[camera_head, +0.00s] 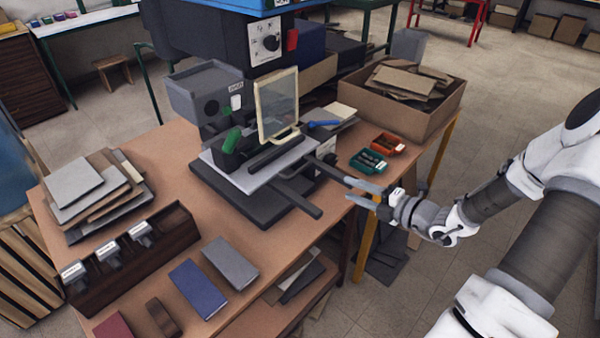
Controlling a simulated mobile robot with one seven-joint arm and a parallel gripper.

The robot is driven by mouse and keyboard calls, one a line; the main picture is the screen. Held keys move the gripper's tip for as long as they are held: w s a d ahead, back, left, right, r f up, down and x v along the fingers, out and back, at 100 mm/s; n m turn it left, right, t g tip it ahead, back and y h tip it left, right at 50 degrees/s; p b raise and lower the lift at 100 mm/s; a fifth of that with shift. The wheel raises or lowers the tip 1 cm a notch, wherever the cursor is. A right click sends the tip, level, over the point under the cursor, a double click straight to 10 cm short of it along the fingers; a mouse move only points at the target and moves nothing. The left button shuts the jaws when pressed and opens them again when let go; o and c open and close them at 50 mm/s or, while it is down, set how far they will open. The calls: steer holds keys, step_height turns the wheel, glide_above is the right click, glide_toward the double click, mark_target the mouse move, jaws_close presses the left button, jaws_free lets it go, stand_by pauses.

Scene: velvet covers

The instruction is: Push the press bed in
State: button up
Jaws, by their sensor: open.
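The press stands on the brown workbench (165,165), with a dark head (205,40) above and a grey block (205,92) behind its bed. The press bed (248,180) is a flat light-grey plate over a dark base (250,207), sticking out toward the front of the bench. A green-handled part, a dark bar and an upright clear guard (277,105) with a cream frame stand on or over it. My gripper (349,191) is open and empty, right of the bed near the bench's right edge. A dark rod points from the press toward its fingers; I cannot tell whether they touch.
Small green (368,162) and orange (388,144) trays lie behind my gripper, before a cardboard box (402,105) of scraps. Left are stacked boards (85,190) and a stamp rack (130,255). Blue (198,288) and grey (230,263) books lie in front. The floor at right is partly clear.

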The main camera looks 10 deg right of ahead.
steer(key=b+x, duration=0.2)
steer(key=x, duration=1.4)
steer(key=shift+w+a, duration=0.25)
steer(key=shift+w, duration=0.1)
steer(key=shift+f, duration=0.1)
jaws_close()
stand_by(0.5)
